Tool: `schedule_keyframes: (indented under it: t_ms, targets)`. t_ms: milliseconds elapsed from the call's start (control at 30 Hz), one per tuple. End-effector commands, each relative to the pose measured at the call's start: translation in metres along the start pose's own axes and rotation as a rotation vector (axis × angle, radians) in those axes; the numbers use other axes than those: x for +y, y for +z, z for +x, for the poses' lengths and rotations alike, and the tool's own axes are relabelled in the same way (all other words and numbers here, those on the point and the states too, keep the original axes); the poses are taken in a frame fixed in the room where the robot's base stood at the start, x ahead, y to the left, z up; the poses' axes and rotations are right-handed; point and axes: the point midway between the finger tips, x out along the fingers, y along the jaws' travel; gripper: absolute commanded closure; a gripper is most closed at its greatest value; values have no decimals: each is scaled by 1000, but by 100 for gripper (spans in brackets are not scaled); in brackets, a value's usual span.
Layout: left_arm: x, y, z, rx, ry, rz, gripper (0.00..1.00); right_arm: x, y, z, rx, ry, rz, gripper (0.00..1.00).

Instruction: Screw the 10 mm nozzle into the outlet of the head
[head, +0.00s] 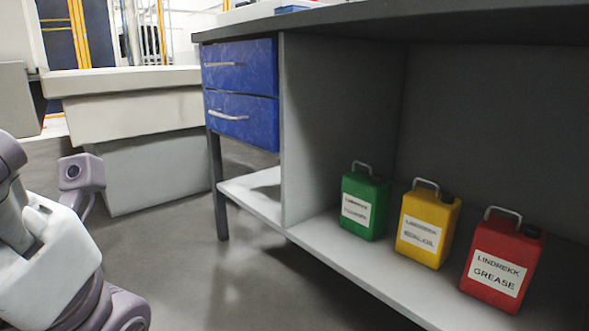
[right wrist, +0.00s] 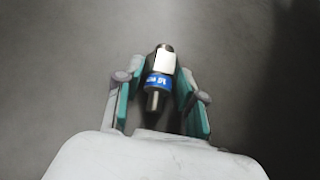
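In the right wrist view my right gripper (right wrist: 161,85) has its two teal-padded fingers on either side of a nozzle (right wrist: 164,60). The nozzle is a dark metal piece with a white part and a blue printed band; the print is too small to read surely. The fingers appear shut on it, with its narrow end towards my palm and only blurred floor behind it. The head view does not show the right gripper. Parts of my left arm show at the left of the head view, but its fingertips are not in view. The head and its outlet are not identifiable in either view.
A grey workbench (head: 330,26) with blue drawers (head: 243,122) stands at the right. On its low shelf (head: 330,252) are a green can (head: 362,206), a yellow can (head: 425,230) and a red can (head: 500,266). Grey floor (head: 190,265) is clear in front.

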Motion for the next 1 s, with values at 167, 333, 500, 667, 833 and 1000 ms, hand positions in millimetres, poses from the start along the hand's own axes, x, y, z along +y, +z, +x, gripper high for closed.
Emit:
schedule_keyframes:
  t_ms: [167,333,500,667,833,1000]
  targets:
    - [0,0,0,0,0,0,37,0,0,0,-1,0,0,98]
    - [0,0,0,0,0,0,37,0,0,0,-1,0,0,98]
    - [-1,1,3,0,0,0,37,0,3,-2,-1,-1,-1,98]
    - [-2,4,12,0,0,0,37,0,13,-9,0,-1,-1,98]
    - [-5,8,22,0,0,0,37,0,24,-17,1,-1,-2,98]
    - [-7,11,32,0,0,0,37,0,35,-25,0,0,-1,98]
